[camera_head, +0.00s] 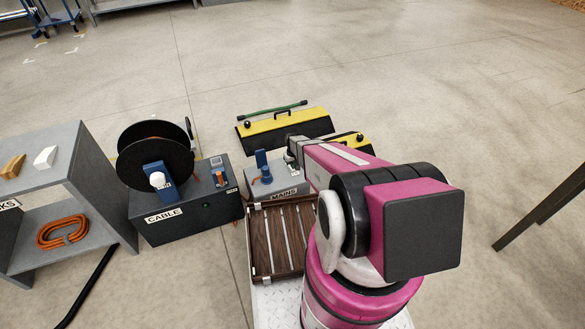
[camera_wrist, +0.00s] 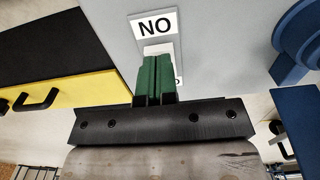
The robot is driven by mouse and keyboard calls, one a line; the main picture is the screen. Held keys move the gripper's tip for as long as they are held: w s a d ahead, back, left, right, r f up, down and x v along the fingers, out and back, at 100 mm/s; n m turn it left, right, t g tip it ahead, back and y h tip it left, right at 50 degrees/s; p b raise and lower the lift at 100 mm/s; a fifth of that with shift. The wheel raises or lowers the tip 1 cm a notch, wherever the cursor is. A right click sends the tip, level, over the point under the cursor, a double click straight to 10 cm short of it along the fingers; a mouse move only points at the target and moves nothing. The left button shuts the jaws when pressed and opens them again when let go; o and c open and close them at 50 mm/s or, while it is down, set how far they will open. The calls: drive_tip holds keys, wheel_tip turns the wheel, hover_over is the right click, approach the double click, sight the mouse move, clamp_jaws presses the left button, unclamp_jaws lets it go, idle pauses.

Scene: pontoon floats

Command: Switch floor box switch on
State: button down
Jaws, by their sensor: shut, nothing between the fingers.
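The grey floor box (camera_head: 262,188), with a MAINS label on its front, stands at the middle of the head view. Its grey top (camera_wrist: 220,60) fills the middle of the wrist view, with a sign (camera_wrist: 154,23) that reads NO there, like ON upside down. A pale switch (camera_wrist: 158,48) lies just below the sign, partly hidden by my fingers. My gripper (camera_wrist: 156,80) is shut and empty, its green fingertips at the switch; I cannot tell if they touch it. In the head view my gripper (camera_head: 291,157) is over the box's right part, and my arm hides the switch.
A blue upright fitting (camera_head: 262,166) stands on the box, left of my gripper. Black and yellow ramps (camera_head: 285,130) lie behind. A dark CABLE box (camera_head: 185,212) with a reel (camera_head: 155,150) is at left. A slatted wooden case (camera_head: 278,245) lies in front.

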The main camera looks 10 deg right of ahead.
drive_tip(key=shift+f, duration=0.5)
idle(0.3)
drive_tip(key=shift+r, duration=3.5)
drive_tip(key=s+r+m, duration=0.1)
drive_tip(key=s+r, duration=1)
drive_tip(key=r, duration=0.4)
drive_tip(key=s+r+m, duration=0.1)
drive_tip(key=s+r, duration=1.1)
drive_tip(key=r, duration=0.4)
drive_tip(key=shift+s+a+r, duration=0.25)
drive_tip(key=shift+s+r, duration=0.05)
